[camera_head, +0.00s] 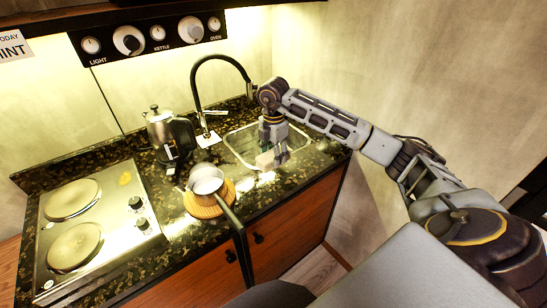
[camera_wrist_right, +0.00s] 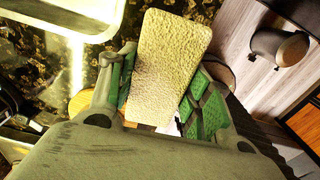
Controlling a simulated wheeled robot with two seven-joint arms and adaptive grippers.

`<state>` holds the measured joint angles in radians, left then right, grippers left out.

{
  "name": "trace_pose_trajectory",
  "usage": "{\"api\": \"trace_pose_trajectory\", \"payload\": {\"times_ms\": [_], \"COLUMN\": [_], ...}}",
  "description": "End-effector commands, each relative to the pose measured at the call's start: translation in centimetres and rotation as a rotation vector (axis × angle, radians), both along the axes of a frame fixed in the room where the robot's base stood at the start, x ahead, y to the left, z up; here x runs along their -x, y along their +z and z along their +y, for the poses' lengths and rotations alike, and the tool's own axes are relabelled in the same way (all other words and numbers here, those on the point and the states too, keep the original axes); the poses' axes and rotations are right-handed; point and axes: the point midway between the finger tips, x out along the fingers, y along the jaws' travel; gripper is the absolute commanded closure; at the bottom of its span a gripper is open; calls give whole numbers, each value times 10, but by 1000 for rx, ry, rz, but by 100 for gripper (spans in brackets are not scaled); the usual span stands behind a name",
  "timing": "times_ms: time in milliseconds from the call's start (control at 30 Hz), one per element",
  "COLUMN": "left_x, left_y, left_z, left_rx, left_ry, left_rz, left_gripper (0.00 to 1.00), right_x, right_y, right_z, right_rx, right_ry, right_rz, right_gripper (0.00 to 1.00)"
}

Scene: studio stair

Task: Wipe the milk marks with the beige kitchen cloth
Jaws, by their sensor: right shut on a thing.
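My right gripper (camera_head: 272,150) is over the counter at the front edge of the sink, pointing down. It is shut on the beige kitchen cloth (camera_head: 264,160). In the right wrist view the cloth (camera_wrist_right: 172,55) is a flat, textured, pale block between the green finger pads of the gripper (camera_wrist_right: 160,95). Whitish patches (camera_head: 267,177) show on the dark speckled counter just in front of the cloth; I cannot tell milk marks from glare there. Whether the cloth touches the counter is unclear. My left gripper is not in view.
A small pan (camera_head: 206,180) stands on a round orange trivet (camera_head: 197,208) left of the gripper, its handle reaching over the front edge. A steel kettle (camera_head: 159,128), a black tap (camera_head: 194,85) and the sink (camera_head: 238,143) are behind. A two-plate hob (camera_head: 112,232) is at left.

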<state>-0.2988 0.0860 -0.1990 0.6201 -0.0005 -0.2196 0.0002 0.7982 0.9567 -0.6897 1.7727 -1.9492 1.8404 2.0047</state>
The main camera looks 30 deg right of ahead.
Motion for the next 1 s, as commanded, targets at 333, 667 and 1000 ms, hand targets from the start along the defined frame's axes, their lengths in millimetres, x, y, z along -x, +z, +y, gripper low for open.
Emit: {"api": "trace_pose_trajectory", "payload": {"times_ms": [333,667,1000], "left_x": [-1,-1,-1], "left_y": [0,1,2], "left_z": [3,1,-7], "left_rx": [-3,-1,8], "left_ry": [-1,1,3], "left_rz": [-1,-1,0], "left_gripper": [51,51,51], "right_x": [0,0,2], "right_y": [0,2,6], "right_z": [0,-4,-20], "right_rx": [0,0,0], "right_ry": [0,-5,-26], "right_rz": [0,0,0], "right_gripper": [58,69,69]}}
